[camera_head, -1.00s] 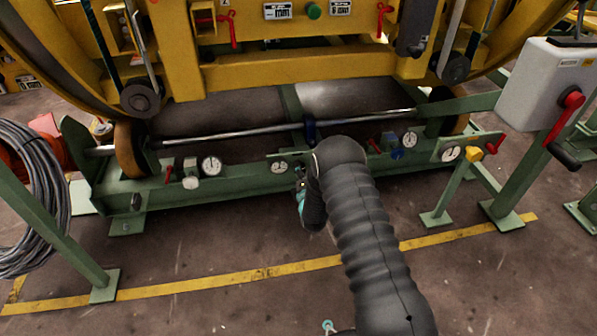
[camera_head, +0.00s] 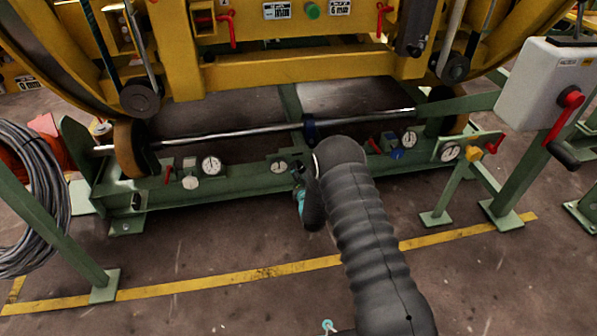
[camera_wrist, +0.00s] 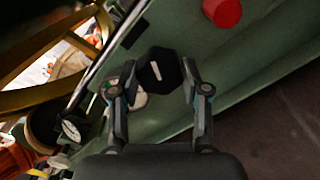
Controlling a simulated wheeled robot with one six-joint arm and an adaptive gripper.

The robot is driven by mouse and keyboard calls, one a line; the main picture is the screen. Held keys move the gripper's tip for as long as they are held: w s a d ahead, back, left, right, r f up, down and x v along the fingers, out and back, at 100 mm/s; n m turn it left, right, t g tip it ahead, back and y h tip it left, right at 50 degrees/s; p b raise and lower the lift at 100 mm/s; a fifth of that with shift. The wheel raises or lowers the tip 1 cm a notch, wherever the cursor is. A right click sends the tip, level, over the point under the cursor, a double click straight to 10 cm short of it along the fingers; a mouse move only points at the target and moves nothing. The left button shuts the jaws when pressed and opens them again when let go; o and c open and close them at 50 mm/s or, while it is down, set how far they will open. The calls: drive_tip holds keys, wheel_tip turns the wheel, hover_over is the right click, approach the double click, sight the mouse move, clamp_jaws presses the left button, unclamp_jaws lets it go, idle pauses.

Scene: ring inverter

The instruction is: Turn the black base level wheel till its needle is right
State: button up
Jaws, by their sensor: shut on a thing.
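The black wheel (camera_wrist: 158,70) shows in the wrist view as a dark faceted knob with a pale line on its face. My gripper (camera_wrist: 160,82) has one finger on each side of it and is shut on it. In the head view my gripper (camera_head: 301,190) is at the front of the green base, mostly behind my own arm, and the wheel is hidden there. A white dial (camera_head: 279,167) stands just left of my gripper; its needle is too small to read. In the wrist view a pale dial (camera_wrist: 136,98) is partly covered by the left finger.
The green base beam (camera_head: 240,182) carries several other dials, including a larger one (camera_head: 211,165) to the left. A red round knob (camera_wrist: 222,12) is near the wheel in the wrist view. A grey box with a red handle (camera_head: 571,98) stands at right. The floor in front is clear.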

drive_tip(key=shift+s+a+f, duration=0.15)
drive_tip(key=shift+a, duration=0.15)
drive_tip(key=o, duration=1.1)
drive_tip(key=shift+a, duration=0.15)
drive_tip(key=shift+o, duration=0.2)
drive_tip(key=shift+d, duration=0.35)
drive_tip(key=v, duration=1.2)
